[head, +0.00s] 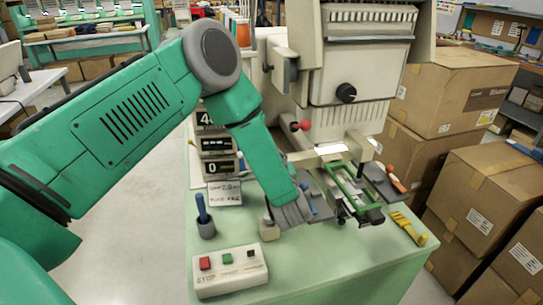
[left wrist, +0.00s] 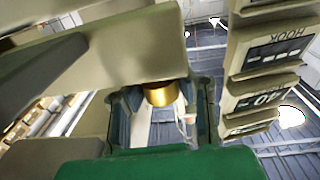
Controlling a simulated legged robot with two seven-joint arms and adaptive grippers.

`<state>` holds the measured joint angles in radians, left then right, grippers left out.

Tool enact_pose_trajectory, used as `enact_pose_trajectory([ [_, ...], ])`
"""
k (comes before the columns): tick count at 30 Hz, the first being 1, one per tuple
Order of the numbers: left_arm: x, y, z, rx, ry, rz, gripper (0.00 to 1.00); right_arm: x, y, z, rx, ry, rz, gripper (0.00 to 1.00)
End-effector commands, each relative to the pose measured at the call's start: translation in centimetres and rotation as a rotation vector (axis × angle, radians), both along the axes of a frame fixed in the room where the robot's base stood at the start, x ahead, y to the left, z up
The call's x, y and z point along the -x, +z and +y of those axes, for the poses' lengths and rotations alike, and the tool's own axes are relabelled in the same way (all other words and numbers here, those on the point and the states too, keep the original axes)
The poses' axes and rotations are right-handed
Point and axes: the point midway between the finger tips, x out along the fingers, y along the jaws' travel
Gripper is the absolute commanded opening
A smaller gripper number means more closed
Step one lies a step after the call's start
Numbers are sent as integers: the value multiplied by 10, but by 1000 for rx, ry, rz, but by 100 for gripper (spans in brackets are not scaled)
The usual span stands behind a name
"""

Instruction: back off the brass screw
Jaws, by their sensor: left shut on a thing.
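My left gripper (head: 292,212) reaches down over the mint table, close to the left side of the machine's work area. In the left wrist view, a short gold-coloured brass screw (left wrist: 160,94) sits between the gripper's two dark fingers (left wrist: 163,110), just under a pale beam (left wrist: 100,50). The gripper is shut on the screw. In the head view the screw is hidden behind the gripper and arm. A green hoop frame (head: 350,187) lies to the right of the gripper, in front of the machine. My right gripper is in neither view.
The beige machine (head: 360,70) stands behind. A button box (head: 230,271), a blue-handled tool in a cup (head: 204,216), a small beige block (head: 269,230) and a yellow tool (head: 409,229) are on the table (head: 320,270). Cardboard boxes (head: 455,85) stack at right. The table's front is mostly clear.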

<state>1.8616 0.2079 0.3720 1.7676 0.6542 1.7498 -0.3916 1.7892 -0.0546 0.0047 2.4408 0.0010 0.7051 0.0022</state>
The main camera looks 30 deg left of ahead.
Motion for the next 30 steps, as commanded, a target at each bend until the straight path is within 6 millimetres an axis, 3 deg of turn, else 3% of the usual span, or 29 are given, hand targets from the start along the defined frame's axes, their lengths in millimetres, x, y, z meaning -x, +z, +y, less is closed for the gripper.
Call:
enact_pose_trajectory([
  [6,-1,3,0,-2,-1,-8,0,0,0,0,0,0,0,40],
  [7,-1,3,0,-2,-1,-8,24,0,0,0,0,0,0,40],
  [9,-1,3,0,-2,-1,-7,48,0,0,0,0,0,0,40],
  [20,0,0,-2,0,-2,-1,48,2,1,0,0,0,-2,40],
  [30,40,-1,-45,-1,-7,1,48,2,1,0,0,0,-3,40],
])
